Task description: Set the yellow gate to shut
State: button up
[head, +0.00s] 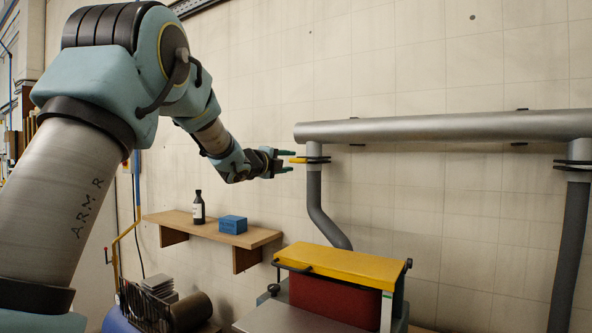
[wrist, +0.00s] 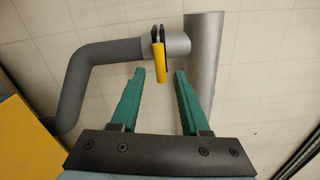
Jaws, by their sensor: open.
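The yellow gate (head: 298,160) is a small yellow tab at the dark flanges on the left vertical pipe, just below the big horizontal pipe. In the wrist view the yellow gate (wrist: 158,62) sticks out from between two dark plates (wrist: 157,34), toward my gripper. My gripper (head: 288,161) is at the gate's left end in the head view. In the wrist view my gripper (wrist: 164,74) is open, with green fingers on either side of the gate's near end. I cannot tell whether either finger touches it.
A large grey pipe (head: 440,127) runs along the wall; its left branch (head: 318,205) bends downward. Below are a wooden shelf (head: 215,229) with a dark bottle (head: 198,207) and blue box (head: 233,224), and a yellow-topped machine (head: 340,265). The wall area between the pipes is clear.

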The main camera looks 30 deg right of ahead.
jog(key=shift+b+v, duration=0.4)
jog(key=shift+v, duration=1.3)
jog(key=shift+w, duration=0.1)
jog(key=w+a+f+n+t+y, duration=0.1)
jog(key=a+f+n+y, duration=0.65)
jog(key=a, duration=0.65)
jog(key=a+f+n+y, duration=0.4)
jog(key=a+f+n, duration=0.65)
jog(key=a, duration=0.25)
jog(key=s+a+f+n+g+y, duration=0.1)
jog(key=s+a+f+n, duration=0.3)
jog(key=s, duration=0.4)
jog(key=s+a+f+n+g+y, duration=0.1)
jog(key=s+a+f+n+g, duration=0.3)
jog(key=s+a+f, duration=0.2)
jog(key=s+a+f+n+g+y, duration=0.2)
jog(key=s+a+f+n, duration=0.3)
jog(key=s, duration=0.5)
jog(key=a+g, duration=0.1)
jog(key=a, duration=0.1)
jog(key=shift+s+a+f, duration=0.3)
jog(key=shift+f, duration=0.1)
